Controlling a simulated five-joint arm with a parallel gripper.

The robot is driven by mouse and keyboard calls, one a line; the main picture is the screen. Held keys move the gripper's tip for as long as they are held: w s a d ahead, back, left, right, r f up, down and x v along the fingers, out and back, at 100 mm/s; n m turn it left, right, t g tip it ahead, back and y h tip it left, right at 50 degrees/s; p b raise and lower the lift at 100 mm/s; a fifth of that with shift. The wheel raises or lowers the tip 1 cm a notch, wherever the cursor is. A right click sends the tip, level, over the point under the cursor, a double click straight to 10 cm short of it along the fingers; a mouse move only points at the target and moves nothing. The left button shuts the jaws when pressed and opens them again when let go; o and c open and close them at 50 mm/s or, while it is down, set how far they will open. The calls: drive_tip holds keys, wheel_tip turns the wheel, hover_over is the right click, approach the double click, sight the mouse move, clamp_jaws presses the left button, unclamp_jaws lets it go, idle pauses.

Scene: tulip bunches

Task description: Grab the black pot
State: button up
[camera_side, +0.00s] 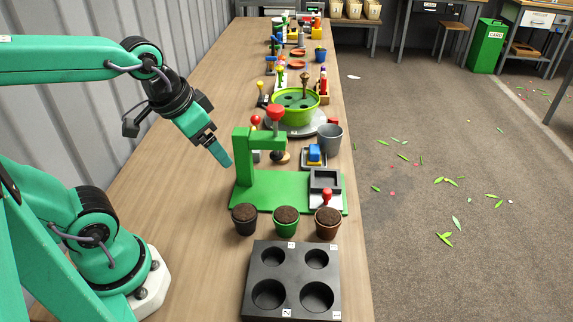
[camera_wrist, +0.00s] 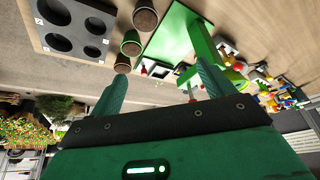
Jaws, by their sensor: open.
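The black pot (camera_side: 244,226), filled with brown soil, stands upright on the table at the left of a row of three pots. In the wrist view the black pot (camera_wrist: 145,18) is near the top edge. My gripper (camera_side: 224,160) is open and empty, up in the air left of the green stand, behind and above the black pot. Its two fingers show apart in the wrist view (camera_wrist: 160,78); neither touches a pot.
A green pot (camera_side: 286,228) and a brown pot (camera_side: 328,230) stand right of the black pot. A dark tray with round holes (camera_side: 290,281) lies in front. The green stand (camera_side: 262,194) is close behind. Bare table lies to the left.

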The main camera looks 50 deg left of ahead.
sight(246, 212)
drive_tip(key=w+f+m+g, duration=0.1)
drive_tip(key=f, duration=0.3)
drive_tip(key=w+d+f+m+g, duration=0.1)
drive_tip(key=w+f+g, duration=0.1)
drive_tip(key=f, duration=0.2)
drive_tip(key=w+d+f+g, duration=0.1)
drive_tip(key=f, duration=0.3)
drive_tip(key=shift+w+d+m+g, duration=0.2)
drive_tip(key=shift+m+g, duration=0.1)
drive_tip(key=shift+m, duration=0.1)
drive_tip(key=shift+f, duration=0.55)
drive_tip(key=shift+f, duration=0.1)
drive_tip(key=shift+f, duration=1.2)
drive_tip(key=shift+f, duration=0.1)
drive_tip(key=shift+w+f, duration=0.15)
drive_tip(key=shift+f, duration=2.35)
